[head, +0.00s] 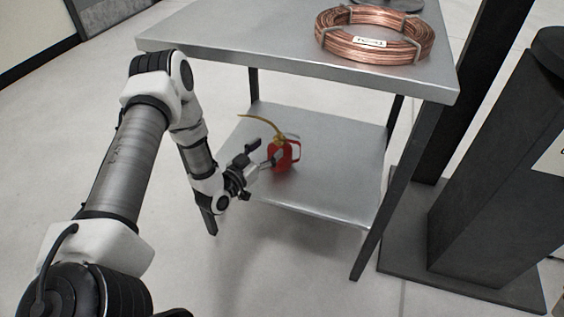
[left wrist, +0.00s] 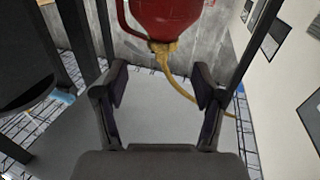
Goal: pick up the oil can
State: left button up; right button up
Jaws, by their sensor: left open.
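The red oil can (head: 283,156) stands on the lower shelf (head: 330,180) of a metal table. It has a yellow top, a long thin yellow spout pointing left and a red handle on its right. My left gripper (head: 268,154) is open, right by the can on its left side, and partly covers it. In the left wrist view the can (left wrist: 168,16) shows at the top, beyond the two open fingertips (left wrist: 160,82). Nothing is between the fingers except part of the spout near the right finger. I cannot tell whether a finger touches the can. My right gripper is not in view.
A copper tube coil (head: 374,34) lies on the table top (head: 270,40), above the shelf. The table's front right leg (head: 385,200) stands right of the can. A dark post on a base plate (head: 470,270) stands further right. The shelf around the can is clear.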

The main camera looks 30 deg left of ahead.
aim_at(278, 138)
pick_arm(q)
jog(key=w+b, duration=0.2)
jog(key=w, duration=0.3)
jog(key=shift+w+f+b, duration=0.1)
jog(key=shift+w+b, duration=0.1)
jog(key=shift+b, duration=0.2)
jog(key=shift+w, duration=0.15)
grip_shut()
jog(key=shift+r, duration=0.25)
